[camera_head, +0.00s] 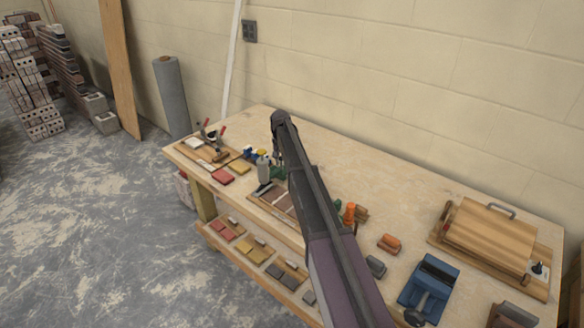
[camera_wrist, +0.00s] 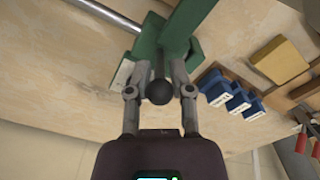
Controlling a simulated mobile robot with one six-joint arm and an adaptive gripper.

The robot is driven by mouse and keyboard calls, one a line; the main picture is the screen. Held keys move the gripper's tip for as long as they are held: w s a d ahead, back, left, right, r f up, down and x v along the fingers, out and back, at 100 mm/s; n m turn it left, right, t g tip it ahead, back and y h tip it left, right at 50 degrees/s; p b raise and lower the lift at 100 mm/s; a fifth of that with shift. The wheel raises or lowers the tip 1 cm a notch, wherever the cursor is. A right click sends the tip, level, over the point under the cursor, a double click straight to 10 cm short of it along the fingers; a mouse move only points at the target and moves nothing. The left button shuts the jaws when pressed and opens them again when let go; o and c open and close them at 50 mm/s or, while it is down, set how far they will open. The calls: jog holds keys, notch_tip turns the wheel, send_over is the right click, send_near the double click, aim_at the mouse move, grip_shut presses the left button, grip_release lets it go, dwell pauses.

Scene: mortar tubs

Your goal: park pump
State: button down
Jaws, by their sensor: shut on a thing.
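A green device with a pale label, which I take to be the pump (camera_wrist: 182,22), is at the top middle of the wrist view. A thin lever with a black ball knob (camera_wrist: 158,92) points from it toward my wrist. My gripper (camera_wrist: 160,68) is shut on this lever, one finger on each side, with the knob on the palm side. In the head view, a bit of the green pump (camera_head: 279,173) shows beside my arm above the workbench (camera_head: 330,150). My arm hides most of it, and I cannot tell whether its base touches the bench.
Several blue labelled blocks (camera_wrist: 235,95) stand in a row near the pump. A board with red-handled tools (camera_head: 208,148) lies at the left end. A blue tool (camera_head: 430,283) and a wooden press (camera_head: 490,235) stand on the right. The bench's back middle is clear.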

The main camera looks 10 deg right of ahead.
jog(key=shift+w+a, duration=0.3)
jog(key=shift+w, duration=0.2)
jog(key=c, duration=0.7)
grip_release()
jog(key=shift+a, duration=0.1)
jog(key=shift+s, duration=0.15)
